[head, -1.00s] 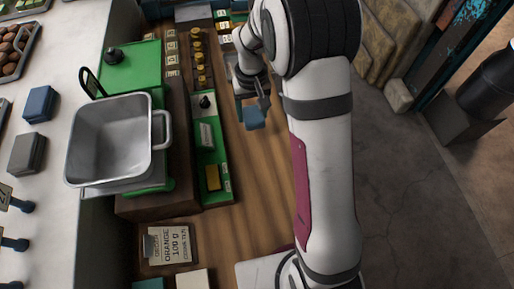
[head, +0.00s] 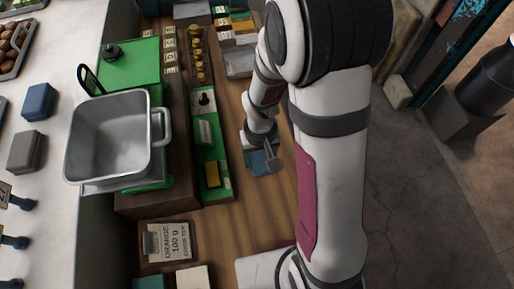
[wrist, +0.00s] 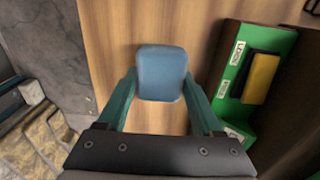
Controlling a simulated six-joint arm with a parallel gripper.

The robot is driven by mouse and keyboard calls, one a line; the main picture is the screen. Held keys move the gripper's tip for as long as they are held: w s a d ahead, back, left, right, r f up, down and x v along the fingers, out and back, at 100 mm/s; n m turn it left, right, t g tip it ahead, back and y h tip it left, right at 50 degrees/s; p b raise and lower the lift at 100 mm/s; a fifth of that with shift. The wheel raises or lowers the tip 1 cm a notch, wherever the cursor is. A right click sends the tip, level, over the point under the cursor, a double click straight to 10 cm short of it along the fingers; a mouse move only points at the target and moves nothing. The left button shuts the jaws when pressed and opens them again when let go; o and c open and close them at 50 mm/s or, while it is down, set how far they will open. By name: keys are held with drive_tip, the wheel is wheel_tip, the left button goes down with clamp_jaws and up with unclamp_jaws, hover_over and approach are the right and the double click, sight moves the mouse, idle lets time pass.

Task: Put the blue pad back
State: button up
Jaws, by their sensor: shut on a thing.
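The blue pad (wrist: 161,72) is a small rounded block between the fingertips of my gripper (wrist: 160,92) in the wrist view. The fingers are shut on its two sides. In the head view the blue pad (head: 264,162) is at my gripper (head: 263,148), over the wooden counter (head: 245,215), right of the green tray. I cannot tell whether the pad touches the wood.
A metal pan (head: 110,135) sits on a green scale further left. A blue block (head: 39,101) and a grey block (head: 27,151) lie on the pale counter.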

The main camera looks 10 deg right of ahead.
sight(259, 165)
wheel_tip(259, 165, down, 4)
drive_tip(key=shift+a+f, duration=0.1)
drive_tip(key=o, duration=1.4)
drive_tip(key=shift+o, duration=0.2)
wheel_tip(259, 165, up, 12)
drive_tip(key=shift+r, duration=0.1)
drive_tip(key=s+r+m+y, duration=0.1)
drive_tip(key=s+r, duration=0.3)
drive_tip(key=s, duration=0.4)
drive_tip(key=s+a+r+m, duration=0.1)
drive_tip(key=s+r+m, duration=0.3)
drive_tip(key=s, duration=0.4)
drive_tip(key=shift+a+r+m+y, duration=0.15)
drive_tip(key=shift+r+m+y, duration=0.2)
drive_tip(key=shift+r, duration=0.35)
